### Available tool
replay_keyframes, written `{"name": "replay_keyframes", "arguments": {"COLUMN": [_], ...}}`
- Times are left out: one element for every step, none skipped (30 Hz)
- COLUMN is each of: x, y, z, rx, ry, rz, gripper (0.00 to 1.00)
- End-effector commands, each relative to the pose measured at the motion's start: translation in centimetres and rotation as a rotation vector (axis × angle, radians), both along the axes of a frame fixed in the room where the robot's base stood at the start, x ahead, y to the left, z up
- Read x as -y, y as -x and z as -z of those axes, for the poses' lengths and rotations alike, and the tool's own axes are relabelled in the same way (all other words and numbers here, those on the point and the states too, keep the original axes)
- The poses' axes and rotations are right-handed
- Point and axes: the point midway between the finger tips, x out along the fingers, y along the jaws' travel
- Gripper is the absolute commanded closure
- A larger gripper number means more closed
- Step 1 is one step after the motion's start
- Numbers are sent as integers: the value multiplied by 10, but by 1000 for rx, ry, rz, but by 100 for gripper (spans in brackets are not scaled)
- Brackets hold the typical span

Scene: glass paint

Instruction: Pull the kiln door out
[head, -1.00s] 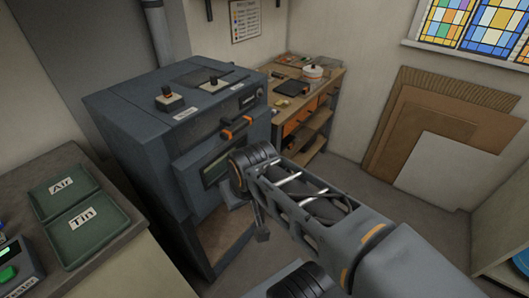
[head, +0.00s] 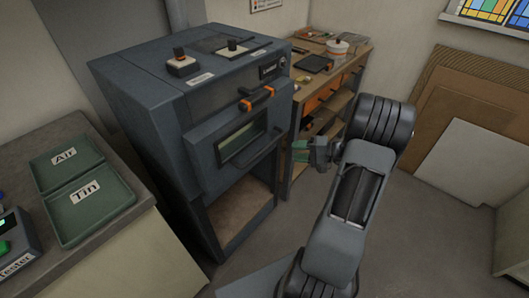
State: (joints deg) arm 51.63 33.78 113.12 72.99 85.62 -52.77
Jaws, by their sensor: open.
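The kiln (head: 135,130) is a tall dark blue-grey cabinet left of centre in the head view. Its door (head: 205,152) is a thick panel on the front with a window (head: 242,138) and a dark bar handle (head: 262,148). The door looks closed. An orange-ended handle (head: 257,98) sits above it. My gripper (head: 301,152) is open and empty, to the right of the bar handle and apart from it in the picture. My arm's wrist hides part of the gripper.
A wooden bench (head: 345,62) with tools stands behind my gripper. At left, a counter holds green trays labelled Air (head: 64,158) and Tin (head: 90,212). Boards (head: 468,165) lean on the right wall. The floor (head: 425,235) at right is clear.

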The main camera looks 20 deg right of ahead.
Motion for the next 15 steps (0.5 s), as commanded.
{"name": "replay_keyframes", "arguments": {"x": [6,8,9,8,6,3,-1,-5,-11,-15,-20,-25,-30,-34,-40], "y": [0,-2,-3,-5,-8,-11,-14,-18,-23,-27,-31,-36,-40,-44,-49], "z": [6,7,8,9,10,10,11,12,13,14,15,16,17,18,20], "rx": [13,21,29,33,36,37,37,37,36,36,36,35,34,35,35], "ry": [-14,-20,-24,-27,-28,-29,-31,-31,-30,-30,-30,-30,-29,-30,-30], "rz": [22,33,40,44,47,47,47,47,46,46,45,45,45,45,45], "gripper": [56,56,56,56,56,56,56,56,56,56,56,56,56,56,56]}}
